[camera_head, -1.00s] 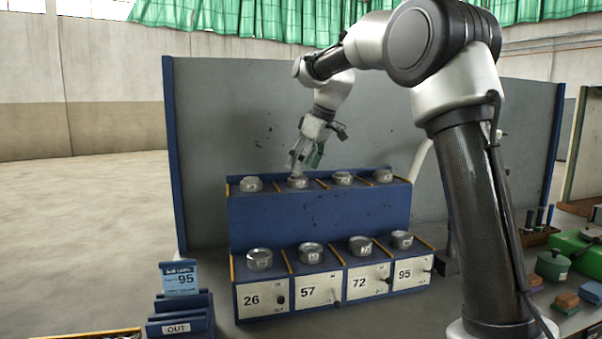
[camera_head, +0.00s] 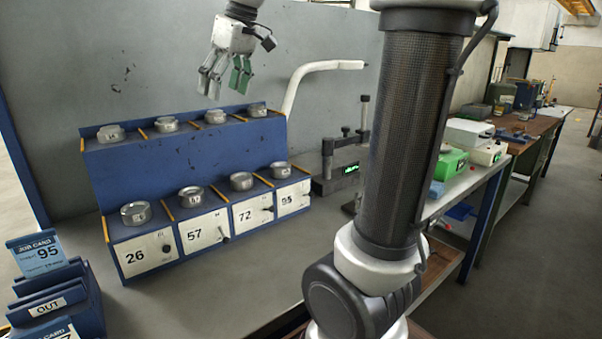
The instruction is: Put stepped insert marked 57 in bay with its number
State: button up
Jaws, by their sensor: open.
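A blue two-tier rack (camera_head: 180,153) stands on the bench. Its lower front plates read 26 (camera_head: 145,254), 57 (camera_head: 200,234), 72 (camera_head: 252,214) and 95 (camera_head: 292,198). Round metal stepped inserts sit on both tiers: the upper row includes ones at the left (camera_head: 110,133), the second place (camera_head: 166,124), and the third (camera_head: 215,116). One insert (camera_head: 191,196) sits above the 57 plate. The marks on the inserts are too small to read, so I cannot tell which is 57. My gripper (camera_head: 223,88) is open and empty, pointing down above the upper row, apart from it.
A blue card holder (camera_head: 75,290) with a job card 95 (camera_head: 38,254) is at the lower left. A device with a green display (camera_head: 345,172) stands right of the rack. A grey panel (camera_head: 130,70) rises behind. The bench in front of the rack is clear.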

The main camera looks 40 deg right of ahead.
jog(key=s+d+f+m+h, duration=0.1)
jog(key=s+d+f+m, duration=0.1)
jog(key=s+f, duration=0.6)
jog(key=s+d+f+m, duration=0.3)
jog(key=s+f, duration=0.5)
jog(key=s, duration=0.5)
jog(key=shift+s+d+t+h, duration=0.3)
jog(key=shift+h, duration=0.1)
